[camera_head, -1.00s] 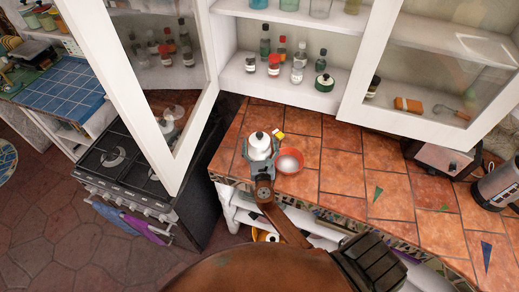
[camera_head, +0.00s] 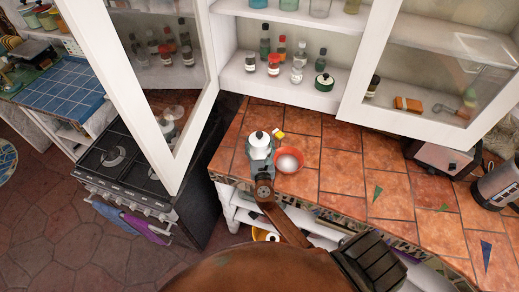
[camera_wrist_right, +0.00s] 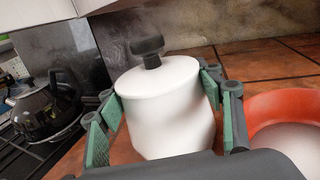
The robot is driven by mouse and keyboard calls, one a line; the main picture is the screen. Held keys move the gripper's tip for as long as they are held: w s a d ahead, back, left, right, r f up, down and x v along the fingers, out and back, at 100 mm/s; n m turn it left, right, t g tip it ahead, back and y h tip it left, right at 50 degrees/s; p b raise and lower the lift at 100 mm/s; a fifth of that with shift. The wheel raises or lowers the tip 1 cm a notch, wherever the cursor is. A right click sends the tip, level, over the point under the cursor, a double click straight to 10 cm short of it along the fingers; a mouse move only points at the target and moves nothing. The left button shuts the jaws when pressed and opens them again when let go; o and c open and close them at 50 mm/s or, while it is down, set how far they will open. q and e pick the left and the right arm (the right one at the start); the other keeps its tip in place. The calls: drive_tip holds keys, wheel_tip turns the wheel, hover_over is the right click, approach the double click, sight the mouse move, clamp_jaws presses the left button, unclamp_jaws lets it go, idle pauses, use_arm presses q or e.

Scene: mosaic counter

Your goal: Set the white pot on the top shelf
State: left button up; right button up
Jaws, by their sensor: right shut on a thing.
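The white pot (camera_head: 262,141), with a black knob on its lid, is upright at the counter's front left in the head view. In the right wrist view the white pot (camera_wrist_right: 172,108) fills the middle. My right gripper (camera_head: 261,156) is shut on it, with green pads (camera_wrist_right: 157,112) on both sides of its body. I cannot tell whether its base touches the counter. The open cabinet has a shelf (camera_head: 310,97) with bottles and a green jar, and a higher shelf (camera_head: 285,17) with glass jars at the picture's top edge. My left gripper is not in view.
A red-orange bowl (camera_head: 288,168) with pale contents stands close right of the pot, and a small yellow item (camera_head: 278,133) behind it. Open glass doors (camera_head: 88,32) flank the cabinet. The stove (camera_head: 115,165) is at left, a toaster (camera_head: 440,158) at right. The tiled counter's middle is fairly clear.

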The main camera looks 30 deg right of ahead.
drive_tip(key=c, duration=0.6)
drive_tip(key=shift+r, duration=0.1)
drive_tip(key=shift+c, duration=0.7)
